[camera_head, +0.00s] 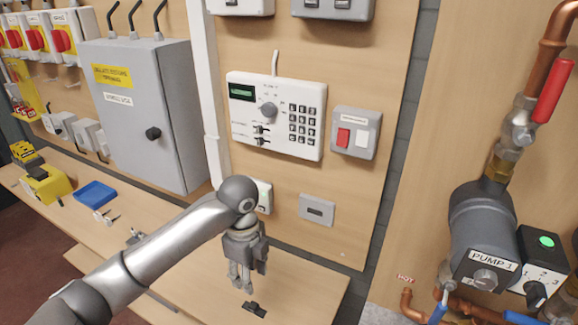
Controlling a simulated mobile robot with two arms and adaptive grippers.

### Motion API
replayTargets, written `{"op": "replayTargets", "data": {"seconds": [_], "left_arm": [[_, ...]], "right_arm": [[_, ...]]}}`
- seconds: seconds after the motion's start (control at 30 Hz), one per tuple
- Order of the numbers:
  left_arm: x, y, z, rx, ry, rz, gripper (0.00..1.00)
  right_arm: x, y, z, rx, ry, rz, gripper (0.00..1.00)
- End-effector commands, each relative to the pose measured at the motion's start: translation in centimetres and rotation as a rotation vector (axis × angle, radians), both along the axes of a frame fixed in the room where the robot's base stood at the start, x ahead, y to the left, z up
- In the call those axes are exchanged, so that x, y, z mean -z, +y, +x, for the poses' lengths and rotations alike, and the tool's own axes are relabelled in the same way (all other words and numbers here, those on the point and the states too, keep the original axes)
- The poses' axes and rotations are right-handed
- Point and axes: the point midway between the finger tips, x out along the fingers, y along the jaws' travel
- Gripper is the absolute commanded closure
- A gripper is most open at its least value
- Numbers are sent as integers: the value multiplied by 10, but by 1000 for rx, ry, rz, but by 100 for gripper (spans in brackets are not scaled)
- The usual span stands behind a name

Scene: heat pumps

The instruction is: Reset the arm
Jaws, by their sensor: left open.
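My left arm reaches in from the lower left. Its gripper (241,280) hangs pointing down in front of the wooden panel, over the bench shelf, with its fingers open and nothing seen between them. A small black object (254,308) lies on the shelf just below and right of the fingertips, apart from them. My right gripper is not in view.
A white control box with keypad (277,114) and a red-and-white switch box (356,135) are on the panel. A grey cabinet (150,110) stands left. A blue tray (95,194) lies on the bench (60,225). Pump 1 (485,230) is at right.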

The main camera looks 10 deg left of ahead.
Motion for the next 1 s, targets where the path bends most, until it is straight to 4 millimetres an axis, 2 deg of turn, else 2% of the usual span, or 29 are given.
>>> {"op": "replayTargets", "data": {"seconds": [0.17, 0.27, 0.4, 0.57, 0.77, 1.0], "left_arm": [[21, -16, -16, -49, -7, -41, 60], [42, -33, -36, -136, -19, -95, 60], [67, -53, -67, -316, -39, -184, 60], [87, -63, -101, -567, -53, -278, 60], [103, -49, -144, -933, -68, -352, 60], [112, -6, -192, -1343, -111, -356, 60]], "right_arm": [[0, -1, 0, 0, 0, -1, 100], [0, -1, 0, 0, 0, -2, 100], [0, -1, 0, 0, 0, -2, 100], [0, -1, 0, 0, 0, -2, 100], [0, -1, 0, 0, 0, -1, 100], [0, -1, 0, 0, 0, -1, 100]]}}
